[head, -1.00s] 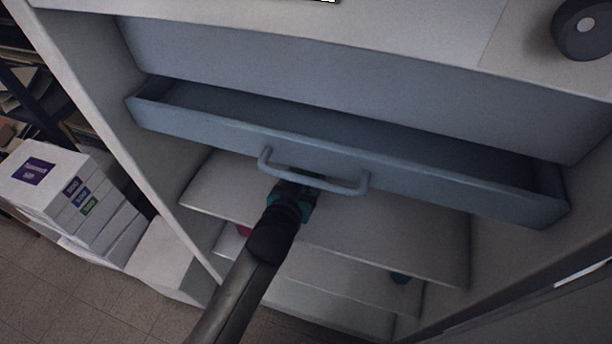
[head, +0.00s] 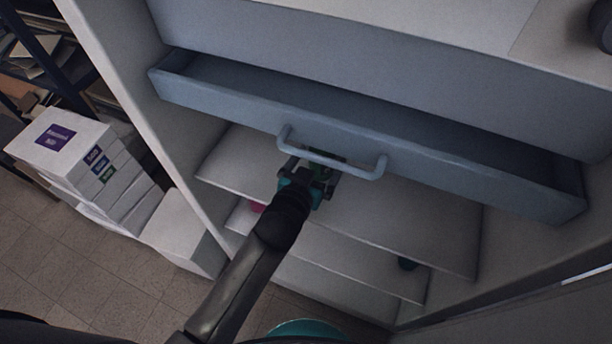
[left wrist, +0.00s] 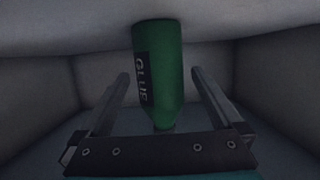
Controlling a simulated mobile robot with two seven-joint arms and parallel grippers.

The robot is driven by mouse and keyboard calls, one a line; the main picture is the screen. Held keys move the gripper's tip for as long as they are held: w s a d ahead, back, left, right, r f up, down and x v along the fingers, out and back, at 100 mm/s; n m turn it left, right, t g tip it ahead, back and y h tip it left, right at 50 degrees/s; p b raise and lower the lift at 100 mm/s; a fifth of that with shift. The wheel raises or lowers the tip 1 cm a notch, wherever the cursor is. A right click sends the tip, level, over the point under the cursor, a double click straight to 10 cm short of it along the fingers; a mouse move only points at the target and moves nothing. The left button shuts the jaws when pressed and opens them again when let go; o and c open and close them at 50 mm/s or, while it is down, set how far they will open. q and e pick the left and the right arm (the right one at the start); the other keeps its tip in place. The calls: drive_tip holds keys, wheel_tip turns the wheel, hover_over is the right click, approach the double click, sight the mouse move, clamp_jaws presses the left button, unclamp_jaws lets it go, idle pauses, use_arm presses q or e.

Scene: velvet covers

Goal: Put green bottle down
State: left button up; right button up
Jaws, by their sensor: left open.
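The green bottle (left wrist: 160,62) has a dark label reading "GLUE". In the left wrist view it is between the two fingers of my left gripper (left wrist: 160,74), with a gap on each side. The gripper is open. In the head view my left gripper (head: 316,178) is at the shelf (head: 400,220) below the open drawer, just under the drawer handle. Only a small green patch of the bottle (head: 324,163) shows there, partly behind the handle. I cannot tell from the head view how the bottle rests. My right gripper is not in view.
The blue-grey drawer (head: 440,160) is pulled out above the gripper, and its handle (head: 333,160) juts out close to it. A lower shelf (head: 370,275) holds a small dark object (head: 407,264). White boxes (head: 85,160) are stacked on the floor at left.

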use_arm(q)
drive_tip(key=p+v, duration=0.2)
drive_tip(key=v, duration=0.8)
drive_tip(key=shift+s, duration=0.1)
